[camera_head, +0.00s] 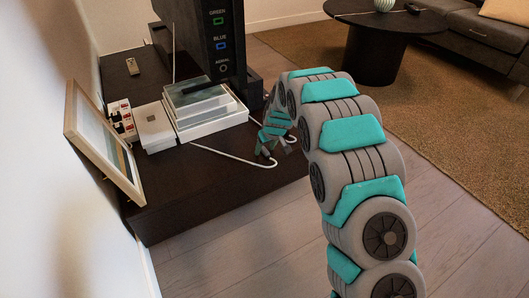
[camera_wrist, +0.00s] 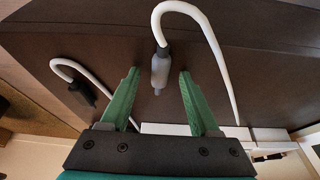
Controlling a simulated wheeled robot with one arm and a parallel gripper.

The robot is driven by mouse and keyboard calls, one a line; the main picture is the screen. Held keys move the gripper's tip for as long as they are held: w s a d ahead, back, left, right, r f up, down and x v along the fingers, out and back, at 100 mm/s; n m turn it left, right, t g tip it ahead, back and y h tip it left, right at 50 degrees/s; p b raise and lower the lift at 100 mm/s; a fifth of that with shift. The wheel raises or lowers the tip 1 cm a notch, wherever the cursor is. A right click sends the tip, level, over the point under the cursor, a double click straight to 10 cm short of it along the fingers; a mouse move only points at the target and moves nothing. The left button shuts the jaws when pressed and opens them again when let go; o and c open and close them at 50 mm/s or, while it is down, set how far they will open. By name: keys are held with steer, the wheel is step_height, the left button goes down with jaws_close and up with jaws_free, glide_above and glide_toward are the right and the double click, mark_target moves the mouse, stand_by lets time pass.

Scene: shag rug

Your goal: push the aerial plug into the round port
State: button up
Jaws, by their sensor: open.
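A black upright unit (camera_head: 205,40) carries lit ports labelled GREEN and BLUE. Below them is a round port (camera_head: 223,68) whose label looks like AERIAL. In the wrist view, a grey cylindrical plug (camera_wrist: 160,68) with a thin tip, apparently the aerial plug, lies on the dark cabinet top on a white cable (camera_wrist: 205,30). My gripper (camera_wrist: 158,72) is open, with its green fingers on either side of this plug and gaps showing. A darker plug (camera_wrist: 82,93) on another white cable lies to the left. In the head view my gripper (camera_head: 270,152) is low by the cabinet's front edge, hiding the plugs.
On the cabinet (camera_head: 180,180) stand a stack of white boxes (camera_head: 205,105), a small white box (camera_head: 154,127), a power strip (camera_head: 121,120) and a leaning picture frame (camera_head: 104,145). A remote (camera_head: 132,66) lies behind. A round table (camera_head: 375,50) stands on the rug.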

jaws_close()
stand_by(0.4)
steer(key=shift+r, duration=0.1)
